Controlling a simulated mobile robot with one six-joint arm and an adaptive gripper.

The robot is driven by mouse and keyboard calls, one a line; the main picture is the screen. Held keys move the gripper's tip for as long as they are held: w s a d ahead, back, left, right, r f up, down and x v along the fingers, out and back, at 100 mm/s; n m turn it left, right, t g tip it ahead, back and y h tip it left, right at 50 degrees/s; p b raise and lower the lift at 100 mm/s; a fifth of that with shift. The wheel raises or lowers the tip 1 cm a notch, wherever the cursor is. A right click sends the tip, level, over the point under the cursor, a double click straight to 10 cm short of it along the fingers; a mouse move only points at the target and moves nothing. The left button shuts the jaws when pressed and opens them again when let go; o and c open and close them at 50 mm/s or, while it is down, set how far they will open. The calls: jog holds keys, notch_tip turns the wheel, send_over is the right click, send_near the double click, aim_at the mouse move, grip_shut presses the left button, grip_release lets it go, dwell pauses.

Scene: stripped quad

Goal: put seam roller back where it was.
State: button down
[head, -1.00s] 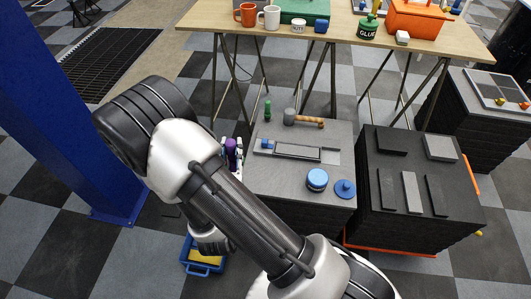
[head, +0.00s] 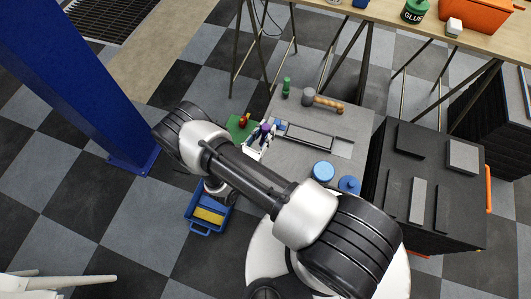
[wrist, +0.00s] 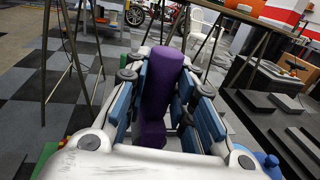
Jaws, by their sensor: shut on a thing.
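The seam roller appears to be the long purple piece (wrist: 158,95) standing between the blue finger pads in the wrist view. My gripper (wrist: 165,75) is shut on it. Only its purple body shows; its lower end is hidden by the gripper. In the head view the purple piece (head: 266,127) shows small at my gripper (head: 262,136), beside the left edge of the grey worktop (head: 290,175). I cannot tell the height of the gripper above that edge. No marked spot for the roller can be made out.
The worktop carries a mallet (head: 323,102), green bottle (head: 286,87), long grey tray (head: 310,137) and blue jar (head: 322,171). A green surface (head: 236,127) lies left of my gripper. A blue bin (head: 195,226) stands on the floor. A dark stack (head: 430,225) stands right.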

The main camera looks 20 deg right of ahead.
notch_tip(320, 180, down, 15)
jog(key=b, duration=0.5)
jog(key=shift+w+f, duration=0.1)
jog(key=shift+f, duration=0.05)
jog(key=shift+f+b, duration=0.2)
jog(key=shift+b, duration=0.15)
jog(key=c, duration=1.4)
grip_release()
jog(key=shift+o, duration=0.2)
